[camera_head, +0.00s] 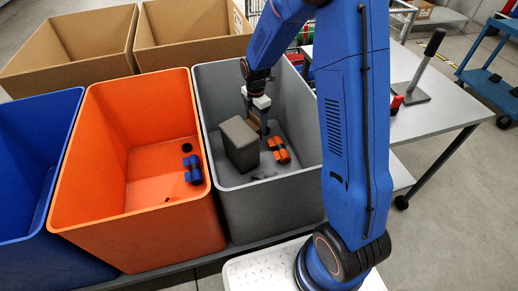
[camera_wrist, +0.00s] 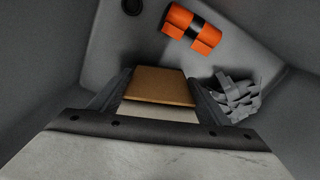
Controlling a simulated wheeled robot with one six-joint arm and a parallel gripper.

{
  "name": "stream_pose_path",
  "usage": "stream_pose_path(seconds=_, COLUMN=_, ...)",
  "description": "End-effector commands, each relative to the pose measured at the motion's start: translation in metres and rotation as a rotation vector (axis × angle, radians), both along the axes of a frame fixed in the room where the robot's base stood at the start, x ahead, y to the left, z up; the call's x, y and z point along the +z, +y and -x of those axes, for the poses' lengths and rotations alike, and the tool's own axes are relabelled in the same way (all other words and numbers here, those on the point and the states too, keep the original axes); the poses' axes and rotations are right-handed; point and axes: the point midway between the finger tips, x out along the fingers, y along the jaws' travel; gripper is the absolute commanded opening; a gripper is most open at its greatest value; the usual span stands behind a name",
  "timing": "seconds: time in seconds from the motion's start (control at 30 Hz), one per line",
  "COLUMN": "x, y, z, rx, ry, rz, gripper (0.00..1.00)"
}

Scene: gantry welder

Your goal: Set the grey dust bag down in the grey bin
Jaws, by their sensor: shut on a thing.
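The grey dust bag (camera_head: 239,143) is a boxy grey block with a brown cardboard plate (camera_head: 254,123) on its right side. It is inside the grey bin (camera_head: 272,195), upright or nearly so, below the rim. My gripper (camera_head: 264,127) reaches down into the bin and is shut on the brown plate. In the wrist view the plate (camera_wrist: 160,85) lies between the two fingers; the grey body of the bag cannot be made out there. I cannot tell whether the bag's underside touches the bin floor.
In the grey bin lie an orange-and-black item (camera_head: 279,150) and grey scraps (camera_wrist: 238,98). The orange bin (camera_head: 140,225) stands to the left with a blue item (camera_head: 193,170), then a blue bin (camera_head: 30,245). Cardboard boxes (camera_head: 70,50) stand behind. A table (camera_head: 430,110) is at right.

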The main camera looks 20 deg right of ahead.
Motion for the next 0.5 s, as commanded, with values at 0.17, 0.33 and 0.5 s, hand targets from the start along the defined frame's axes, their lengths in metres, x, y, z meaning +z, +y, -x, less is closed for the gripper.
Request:
stream_pose_path(seconds=0.17, x=0.0005, y=0.0001, z=-0.0002, rx=0.0, ry=-0.001, rz=0.0, gripper=0.3)
stream_pose_path(seconds=0.33, x=0.0005, y=0.0001, z=-0.0002, rx=0.0, ry=-0.001, rz=0.0, gripper=0.3)
stream_pose_path(seconds=0.5, x=0.0004, y=0.0001, z=-0.0002, rx=0.0, ry=-0.001, rz=0.0, gripper=0.92)
